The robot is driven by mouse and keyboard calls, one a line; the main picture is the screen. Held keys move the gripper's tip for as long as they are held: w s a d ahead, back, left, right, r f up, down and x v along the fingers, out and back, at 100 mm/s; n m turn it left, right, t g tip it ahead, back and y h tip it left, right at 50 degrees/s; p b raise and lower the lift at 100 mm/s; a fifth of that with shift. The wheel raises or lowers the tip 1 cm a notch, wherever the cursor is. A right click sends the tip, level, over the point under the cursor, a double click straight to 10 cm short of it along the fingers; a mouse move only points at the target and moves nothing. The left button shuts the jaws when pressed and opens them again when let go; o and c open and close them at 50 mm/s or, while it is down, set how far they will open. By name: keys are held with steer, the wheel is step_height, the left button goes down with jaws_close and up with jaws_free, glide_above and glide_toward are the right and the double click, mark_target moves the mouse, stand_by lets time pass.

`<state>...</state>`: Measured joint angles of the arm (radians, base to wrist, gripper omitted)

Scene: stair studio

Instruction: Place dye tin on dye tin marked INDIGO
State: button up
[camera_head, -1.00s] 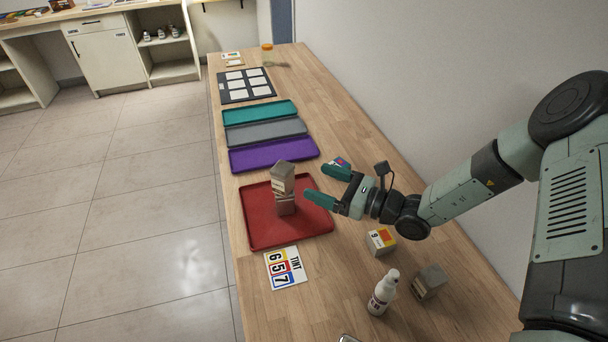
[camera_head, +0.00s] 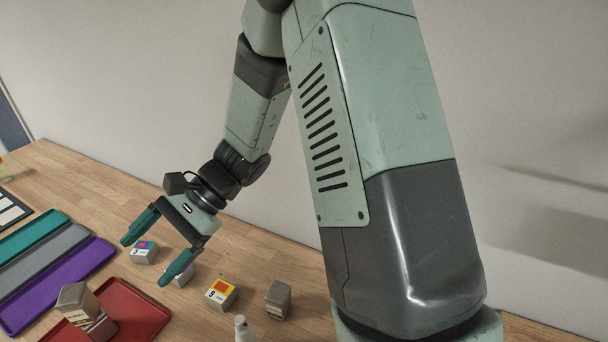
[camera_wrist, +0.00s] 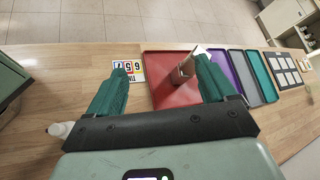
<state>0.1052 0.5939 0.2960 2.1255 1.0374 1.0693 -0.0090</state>
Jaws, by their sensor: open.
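Two grey dye tins with pale labels stand stacked in the red tray, the upper tin (camera_head: 77,299) over the lower tin (camera_head: 102,327). The stack also shows in the wrist view (camera_wrist: 183,73), partly behind a finger. A similar grey tin (camera_head: 278,299) stands alone on the table near the wall. I cannot read INDIGO on any label. My gripper (camera_head: 144,262) is open, with nothing visible between its fingers. It is above the table, to the right of the stack and apart from it, and also shows in the wrist view (camera_wrist: 160,72).
The red tray (camera_head: 150,310) lies beside purple (camera_head: 60,285), grey and teal trays. Small colour-topped blocks, one marked 3 (camera_head: 143,254) and one marked 9 (camera_head: 221,294), stand near my gripper.

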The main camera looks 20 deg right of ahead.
steer(key=s+d+r+n+t+h, duration=0.4)
steer(key=s+d+r+t+h, duration=0.1)
steer(key=d+r, duration=0.4)
steer(key=s+d+r+n+t+h, duration=0.3)
steer(key=s+d+r+t+h, duration=0.2)
steer(key=s+d+r, duration=0.3)
steer(key=d+r+h, duration=0.1)
steer(key=d, duration=0.3)
steer(key=shift+s+d+r+n, duration=0.15)
steer(key=shift+d+r+n, duration=0.05)
steer(key=shift+d+n, duration=0.2)
